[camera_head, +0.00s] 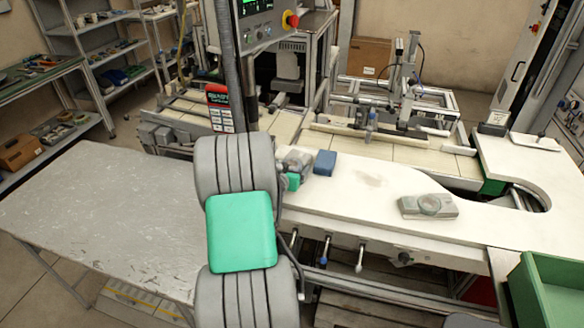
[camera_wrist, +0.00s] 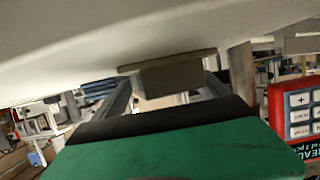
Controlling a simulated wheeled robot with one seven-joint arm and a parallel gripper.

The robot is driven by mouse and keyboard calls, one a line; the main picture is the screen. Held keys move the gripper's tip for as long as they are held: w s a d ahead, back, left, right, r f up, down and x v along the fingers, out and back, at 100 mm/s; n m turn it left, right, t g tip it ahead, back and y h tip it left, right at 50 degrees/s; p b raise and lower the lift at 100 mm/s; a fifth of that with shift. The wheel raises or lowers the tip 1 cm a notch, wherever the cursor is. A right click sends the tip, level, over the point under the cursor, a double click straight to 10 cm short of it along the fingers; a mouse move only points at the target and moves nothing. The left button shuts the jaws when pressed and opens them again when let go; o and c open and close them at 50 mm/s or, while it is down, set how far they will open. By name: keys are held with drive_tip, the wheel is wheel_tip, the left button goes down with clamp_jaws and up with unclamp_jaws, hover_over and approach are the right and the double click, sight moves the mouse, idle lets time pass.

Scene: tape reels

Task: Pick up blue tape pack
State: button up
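The blue tape pack (camera_head: 325,162) is a small blue block standing on the white worktop, near its left end. What looks like my gripper (camera_head: 298,162), a grey end with a green part, is just left of the pack, partly hidden behind my arm. I cannot tell whether they touch. The fingers do not show clearly, so I cannot tell open from shut. In the wrist view the picture appears upside down, with a green and black part across the bottom; I cannot pick out the blue pack there.
A green bin (camera_head: 545,290) is at lower right. A bare grey table (camera_head: 90,215) is at left. A machine with rails (camera_head: 400,110) stands behind.

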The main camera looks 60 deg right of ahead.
drive_tip(key=c, duration=1.2)
